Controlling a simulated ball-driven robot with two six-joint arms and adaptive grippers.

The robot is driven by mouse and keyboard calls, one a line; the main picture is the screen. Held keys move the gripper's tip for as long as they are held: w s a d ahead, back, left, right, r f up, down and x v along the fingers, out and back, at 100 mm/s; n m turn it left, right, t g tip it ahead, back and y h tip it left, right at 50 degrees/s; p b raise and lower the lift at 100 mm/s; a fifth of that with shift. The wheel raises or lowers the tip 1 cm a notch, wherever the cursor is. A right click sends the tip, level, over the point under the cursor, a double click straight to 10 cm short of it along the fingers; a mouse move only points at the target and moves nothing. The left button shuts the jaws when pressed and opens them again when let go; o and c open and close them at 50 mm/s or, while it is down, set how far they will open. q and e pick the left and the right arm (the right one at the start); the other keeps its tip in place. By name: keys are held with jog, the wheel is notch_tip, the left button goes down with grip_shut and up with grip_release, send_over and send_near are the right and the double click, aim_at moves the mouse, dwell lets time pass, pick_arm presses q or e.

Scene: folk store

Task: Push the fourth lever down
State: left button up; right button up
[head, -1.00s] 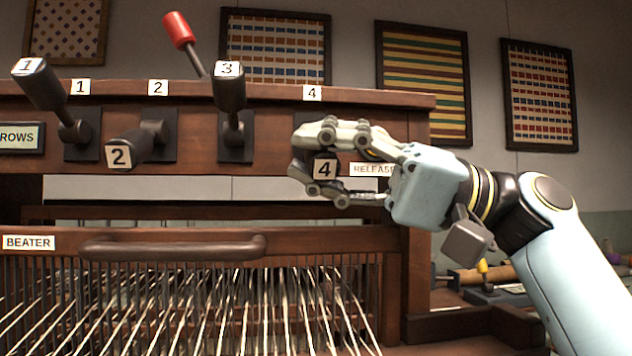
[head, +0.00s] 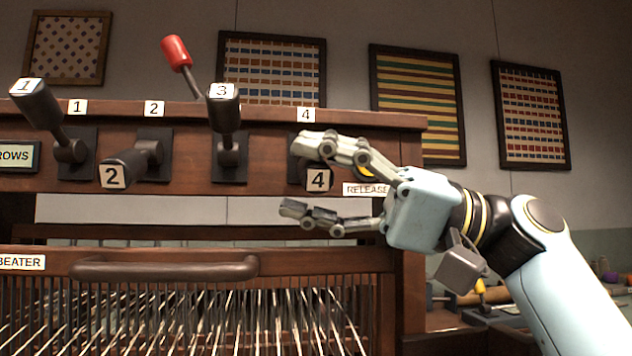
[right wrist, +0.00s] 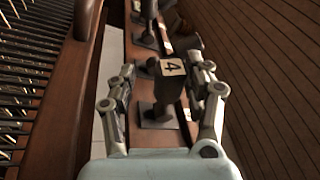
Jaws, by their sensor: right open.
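In the right wrist view the fourth lever (right wrist: 170,82) stands between the two spread fingers (right wrist: 168,80). The upper finger hides part of its mount. My left gripper is out of view.
The first lever (head: 36,101) and third lever (head: 224,108) are tilted up. A red-knobbed lever (head: 175,52) rises behind the beam. The "RELEASE" label (head: 364,189) is just right of the fourth lever. The beater handle (head: 165,268) and taut threads lie below.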

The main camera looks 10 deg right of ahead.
jog(key=v, duration=1.2)
dwell(0.7)
